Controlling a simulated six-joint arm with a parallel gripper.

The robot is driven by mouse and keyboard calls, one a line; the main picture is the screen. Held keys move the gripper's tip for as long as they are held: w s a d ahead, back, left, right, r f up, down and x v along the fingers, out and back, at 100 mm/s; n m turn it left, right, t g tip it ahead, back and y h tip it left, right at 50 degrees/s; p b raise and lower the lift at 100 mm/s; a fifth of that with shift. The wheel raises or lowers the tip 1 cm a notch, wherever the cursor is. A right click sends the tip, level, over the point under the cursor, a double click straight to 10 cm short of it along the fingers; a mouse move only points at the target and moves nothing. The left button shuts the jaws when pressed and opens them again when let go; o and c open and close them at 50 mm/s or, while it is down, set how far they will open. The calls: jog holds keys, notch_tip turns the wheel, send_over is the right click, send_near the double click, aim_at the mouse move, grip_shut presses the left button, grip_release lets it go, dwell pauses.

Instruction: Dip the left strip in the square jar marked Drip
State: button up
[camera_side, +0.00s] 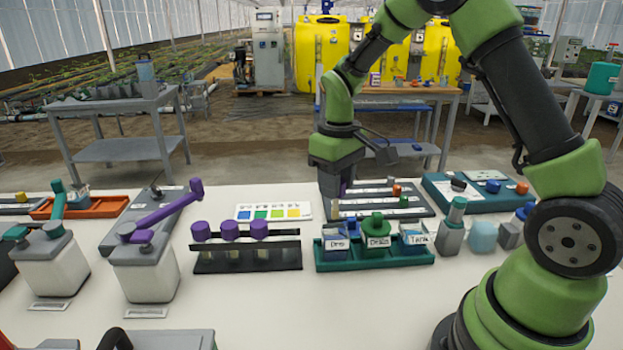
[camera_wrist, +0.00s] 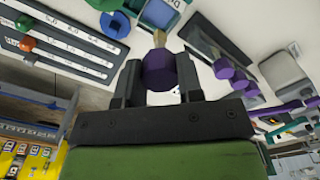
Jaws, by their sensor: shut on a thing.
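My gripper (camera_side: 340,188) is shut on a purple grip (camera_wrist: 158,72) with a short pale tan tip (camera_wrist: 159,39), which appears to be a strip; whether it is the left one I cannot tell. In the side view only a little purple shows below the jaws. The square jar marked Drip (camera_side: 337,246) is at the left end of a teal tray (camera_side: 375,265). It lies nearer the side camera than my gripper. In the wrist view, a square jar with pale blue inside (camera_wrist: 158,14) shows past the tip; the two look apart, and its label is cut off.
Jars marked Drain (camera_side: 377,241), with a green top, and Tank (camera_side: 417,240) share the tray. A rack of purple-capped vials (camera_side: 247,262) stands left. A colour chart (camera_side: 273,211) lies behind it. A dark panel with knobs (camera_side: 422,211) is beside my gripper.

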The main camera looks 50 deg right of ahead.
jog(key=shift+s+d+f, duration=0.1)
jog(key=shift+f, duration=4)
jog(key=shift+r, duration=4.3)
